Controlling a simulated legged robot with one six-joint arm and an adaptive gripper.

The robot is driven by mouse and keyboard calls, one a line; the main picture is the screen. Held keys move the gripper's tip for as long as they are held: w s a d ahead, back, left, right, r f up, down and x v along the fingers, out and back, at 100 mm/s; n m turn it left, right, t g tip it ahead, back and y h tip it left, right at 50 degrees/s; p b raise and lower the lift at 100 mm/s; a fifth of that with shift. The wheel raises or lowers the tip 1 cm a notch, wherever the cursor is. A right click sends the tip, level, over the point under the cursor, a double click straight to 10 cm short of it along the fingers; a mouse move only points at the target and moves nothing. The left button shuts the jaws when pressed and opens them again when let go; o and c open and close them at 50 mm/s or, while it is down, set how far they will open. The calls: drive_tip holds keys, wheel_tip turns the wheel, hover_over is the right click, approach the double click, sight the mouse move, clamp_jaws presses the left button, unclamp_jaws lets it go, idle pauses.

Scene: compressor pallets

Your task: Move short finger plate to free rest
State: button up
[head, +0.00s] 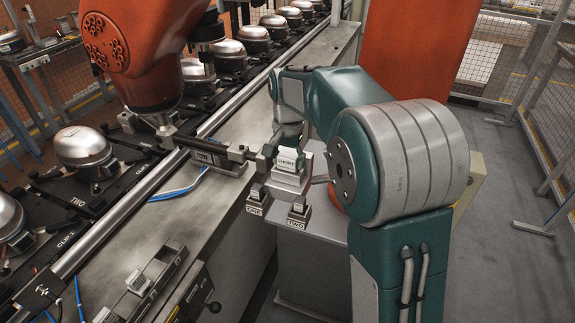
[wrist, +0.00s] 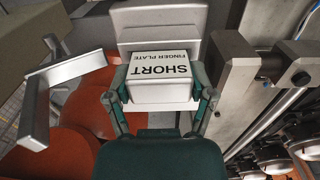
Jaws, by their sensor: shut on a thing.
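The short finger plate (wrist: 160,88) is a white block with upside-down lettering in the wrist view. My gripper (wrist: 162,98) has one green finger on each side of it and is shut on it. A grey metal block (wrist: 160,22) lies just beyond the plate; I cannot tell whether they touch. In the head view, a white labelled block (head: 287,160) shows at the end of my arm, in front of my gripper, whose fingers are mostly hidden. Two small rests, ONE (head: 255,209) and TWO (head: 297,223), stand below it. Their occupancy is unclear.
A steel bench with a dark bar tool (head: 208,148) lies left of my arm. A conveyor carries several compressors (head: 82,147). An orange robot arm (head: 140,50) hangs over it. A light angled bracket (wrist: 62,92) is left of the plate in the wrist view.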

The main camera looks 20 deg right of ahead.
sight(288, 155)
drive_tip(key=shift+r, duration=2.85)
drive_tip(key=shift+r, duration=0.3)
